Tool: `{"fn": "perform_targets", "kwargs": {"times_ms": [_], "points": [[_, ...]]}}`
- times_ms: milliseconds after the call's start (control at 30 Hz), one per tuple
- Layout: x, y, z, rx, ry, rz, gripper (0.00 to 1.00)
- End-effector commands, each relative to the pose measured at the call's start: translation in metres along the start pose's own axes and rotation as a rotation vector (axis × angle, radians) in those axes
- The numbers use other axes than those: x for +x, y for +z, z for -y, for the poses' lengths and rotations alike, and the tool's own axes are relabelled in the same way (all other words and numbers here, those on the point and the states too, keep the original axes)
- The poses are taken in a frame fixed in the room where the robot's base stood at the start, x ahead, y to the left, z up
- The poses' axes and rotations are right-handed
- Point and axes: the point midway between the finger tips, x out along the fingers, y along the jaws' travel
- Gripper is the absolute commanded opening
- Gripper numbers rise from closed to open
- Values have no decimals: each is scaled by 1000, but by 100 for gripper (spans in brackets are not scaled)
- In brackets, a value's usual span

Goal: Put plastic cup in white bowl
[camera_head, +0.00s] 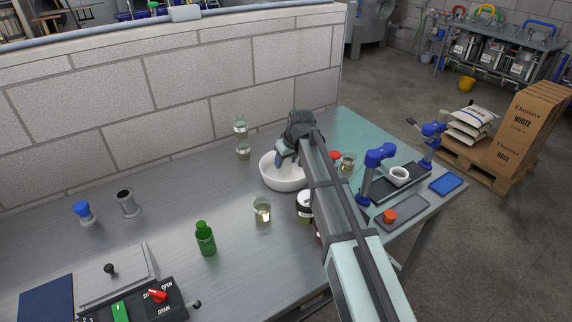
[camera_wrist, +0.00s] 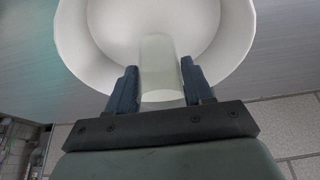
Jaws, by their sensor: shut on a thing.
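The white bowl (camera_head: 283,182) stands on the metal table, and in the wrist view the bowl (camera_wrist: 82,48) lies under my gripper. My gripper (camera_head: 284,158) is above the bowl and points down toward it. In the wrist view my gripper (camera_wrist: 160,85) has its two dark fingers on either side of a clear plastic cup (camera_wrist: 160,62) and is shut on it. The cup appears over the bowl's interior; I cannot tell whether it touches the bowl. In the head view I cannot make out the held cup.
A red-lidded jar (camera_head: 347,165) stands at right. A green bottle (camera_head: 206,241) is nearer. The table left of the bowl is mostly clear.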

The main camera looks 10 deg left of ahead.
Motion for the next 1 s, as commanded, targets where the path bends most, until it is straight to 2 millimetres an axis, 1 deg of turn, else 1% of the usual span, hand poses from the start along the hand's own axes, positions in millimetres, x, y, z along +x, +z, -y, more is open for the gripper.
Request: {"fn": "perform_targets", "kwargs": {"times_ms": [33,167,567,600,833,867,1000], "points": [[7,3,0,0,0,1,21],[18,8,0,0,0,0,21],[22,9,0,0,0,0,21],[22,9,0,0,0,0,53],[22,9,0,0,0,0,75],[22,9,0,0,0,0,77],[21,9,0,0,0,0,77]]}}
